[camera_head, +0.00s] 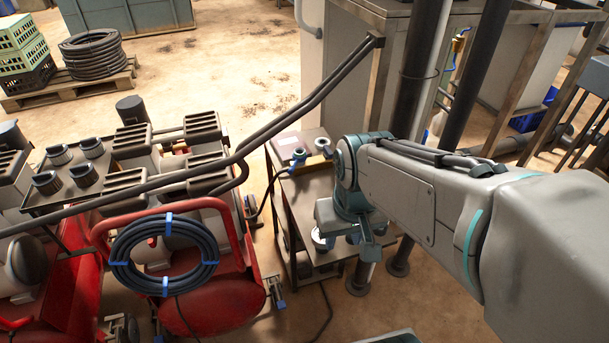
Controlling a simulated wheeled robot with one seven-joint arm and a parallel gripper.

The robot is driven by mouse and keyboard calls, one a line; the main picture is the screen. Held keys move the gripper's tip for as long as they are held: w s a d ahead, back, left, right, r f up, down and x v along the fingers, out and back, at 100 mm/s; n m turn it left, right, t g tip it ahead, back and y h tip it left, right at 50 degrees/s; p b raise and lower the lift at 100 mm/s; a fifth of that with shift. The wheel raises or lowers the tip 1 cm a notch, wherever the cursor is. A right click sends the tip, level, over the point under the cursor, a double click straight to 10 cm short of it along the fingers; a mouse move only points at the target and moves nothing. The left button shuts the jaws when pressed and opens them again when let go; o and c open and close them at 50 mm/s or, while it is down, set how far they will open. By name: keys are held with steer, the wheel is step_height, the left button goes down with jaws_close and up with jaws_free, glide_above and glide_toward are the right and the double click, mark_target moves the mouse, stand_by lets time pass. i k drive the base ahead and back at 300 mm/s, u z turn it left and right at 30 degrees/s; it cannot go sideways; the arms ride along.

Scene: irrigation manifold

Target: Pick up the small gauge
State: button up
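My arm reaches in from the right, and my gripper (346,240) hangs over the right part of a small grey metal table (301,206). Its fingers are small and partly hidden by its own body, so I cannot tell whether they are open or shut. A small round pale piece with a dark blue rim (322,239) shows just below and left of the gripper body. It may be the small gauge, but its face is too small to read. I cannot tell whether the gripper touches it.
A brass fitting with blue ends (311,160) lies at the table's back. Red carts with a coiled black hose (164,254) stand left. Dark pipes cross above the carts. Thick dark posts and a metal bench frame (523,90) stand behind my arm.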

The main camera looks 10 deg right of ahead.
mark_target(317, 242)
steer(key=z, duration=2.4)
steer(key=k, duration=1)
steer(key=u, duration=1.4)
steer(key=i, duration=0.5)
